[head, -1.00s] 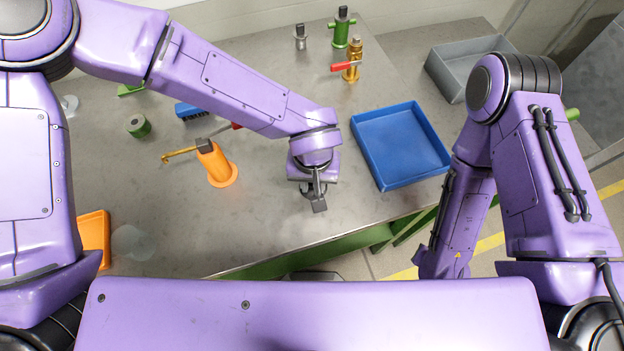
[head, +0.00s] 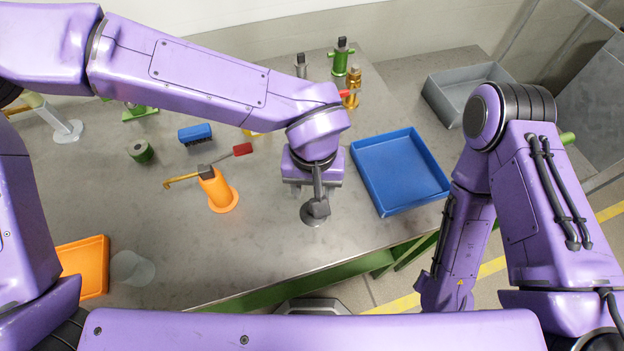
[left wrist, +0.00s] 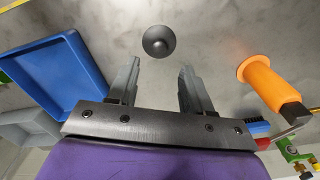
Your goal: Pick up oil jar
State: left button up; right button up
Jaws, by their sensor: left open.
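A dark grey, round-based cone (left wrist: 159,42) stands on the table just beyond my left fingertips in the left wrist view, between their lines. It looks like the oil jar, though I cannot be sure. In the head view its grey base (head: 313,219) shows partly under my left gripper (head: 316,203), which hides the rest. My left gripper is open and points down; its two fingers (left wrist: 158,78) are apart with nothing between them. My right arm hangs at the right, and its gripper is out of view.
A blue tray (head: 359,176) lies right of my left gripper. An orange flanged cylinder (head: 217,190) with a black top stands to its left, near a blue brush (head: 195,134). Behind are green (head: 341,60) and gold (head: 353,84) pieces. A grey bin (head: 437,97) is back right.

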aim_at(120, 267)
jog(key=k, duration=1)
